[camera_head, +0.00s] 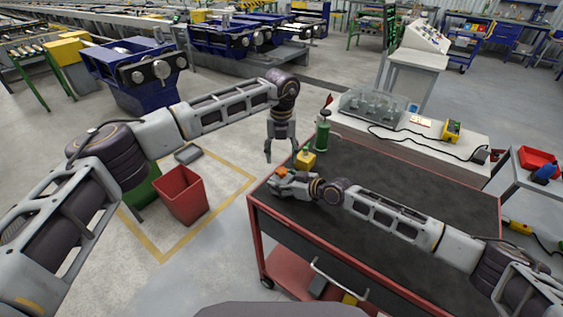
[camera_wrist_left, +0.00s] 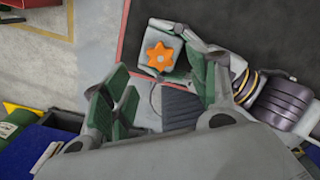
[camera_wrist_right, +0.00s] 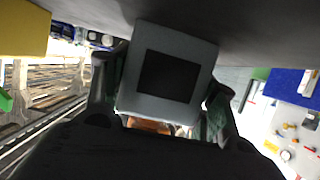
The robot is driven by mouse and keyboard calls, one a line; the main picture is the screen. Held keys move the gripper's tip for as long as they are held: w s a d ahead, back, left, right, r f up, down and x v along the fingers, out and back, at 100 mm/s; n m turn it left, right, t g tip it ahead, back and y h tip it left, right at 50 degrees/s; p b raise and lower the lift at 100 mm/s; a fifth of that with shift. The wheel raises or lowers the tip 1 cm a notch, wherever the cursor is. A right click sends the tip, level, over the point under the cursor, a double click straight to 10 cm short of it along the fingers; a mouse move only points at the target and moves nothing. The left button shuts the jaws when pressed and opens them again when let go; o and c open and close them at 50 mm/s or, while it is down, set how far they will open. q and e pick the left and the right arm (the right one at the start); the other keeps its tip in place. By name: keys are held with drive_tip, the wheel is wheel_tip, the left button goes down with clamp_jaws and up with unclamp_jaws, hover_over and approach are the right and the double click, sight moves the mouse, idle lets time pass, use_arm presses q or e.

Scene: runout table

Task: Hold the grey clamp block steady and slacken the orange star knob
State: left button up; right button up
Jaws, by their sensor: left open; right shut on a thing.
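In the head view the knob (camera_head: 282,171) shows as a small orange spot. My right gripper (camera_head: 277,184) is shut on the block, which fills the space between its fingers in the right wrist view (camera_wrist_right: 150,106). My left gripper (camera_head: 280,153) hangs fingers down, open and empty, above and beyond the table's corner. In the left wrist view the knob appears ahead of its spread fingers, apart from them.
A red bin (camera_head: 181,195) stands on the floor to the left. The table's middle is clear, apart from my right arm above it.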

sight(282, 170)
use_arm(q)
drive_tip(key=shift+r, duration=2.95)
use_arm(e)
drive_tip(key=o, duration=1.5)
drive_tip(key=shift+d, duration=0.15)
drive_tip(key=shift+v, duration=5.9)
drive_tip(key=shift+r, duration=0.1)
